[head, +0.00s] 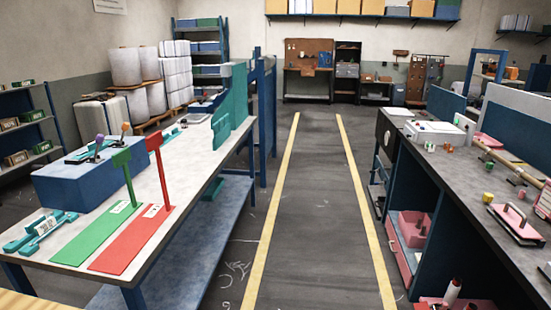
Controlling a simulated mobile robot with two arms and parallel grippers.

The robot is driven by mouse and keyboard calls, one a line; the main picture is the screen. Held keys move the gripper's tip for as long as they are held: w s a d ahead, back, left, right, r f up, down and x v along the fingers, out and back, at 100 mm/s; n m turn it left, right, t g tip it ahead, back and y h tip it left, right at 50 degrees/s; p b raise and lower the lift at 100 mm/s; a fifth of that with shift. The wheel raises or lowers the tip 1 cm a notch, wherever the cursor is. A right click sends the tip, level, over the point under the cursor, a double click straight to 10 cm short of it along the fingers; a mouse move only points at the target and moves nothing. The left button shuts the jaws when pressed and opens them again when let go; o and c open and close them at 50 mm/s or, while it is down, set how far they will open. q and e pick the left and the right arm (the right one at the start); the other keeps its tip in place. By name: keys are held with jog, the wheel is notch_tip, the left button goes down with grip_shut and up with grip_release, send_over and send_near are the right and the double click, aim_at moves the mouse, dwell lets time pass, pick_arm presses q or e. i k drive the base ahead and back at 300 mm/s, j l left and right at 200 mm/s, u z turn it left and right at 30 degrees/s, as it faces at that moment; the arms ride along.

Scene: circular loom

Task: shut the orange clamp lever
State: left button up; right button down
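On the left bench stands a blue box (85,186) with small levers on its top. One lever has an orange-tan knob (125,127) and stands up near the box's right rear. Another lever with a purple knob (99,139) stands to its left, tilted. I cannot tell for sure whether the orange-knobbed one is the clamp lever, or how its clamp sits. Neither of my grippers is in view.
A green post (127,178) and a red post (159,173) rise from flat plates before the box. Teal tools (42,228) lie at the bench's front left. A clear aisle (313,220) with yellow lines separates it from the right workbench (455,185).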

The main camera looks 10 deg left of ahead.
aim_at(126, 126)
jog(key=i+u, duration=0.1)
jog(key=i, duration=0.45)
jog(key=i+l+u, duration=0.1)
jog(key=i, duration=0.4)
jog(key=i+l+u, duration=0.15)
jog(key=i, duration=0.4)
jog(key=i+u, duration=0.3)
jog(key=u, duration=0.2)
jog(key=i+l+u, duration=0.1)
jog(key=i+u, duration=0.2)
jog(key=u, duration=0.15)
jog(key=i+l+u, duration=0.2)
jog(key=u, duration=0.3)
jog(key=i+l+u, duration=0.25)
jog(key=u, duration=0.25)
jog(key=i+l+u, duration=0.3)
jog(key=l+u, duration=0.15)
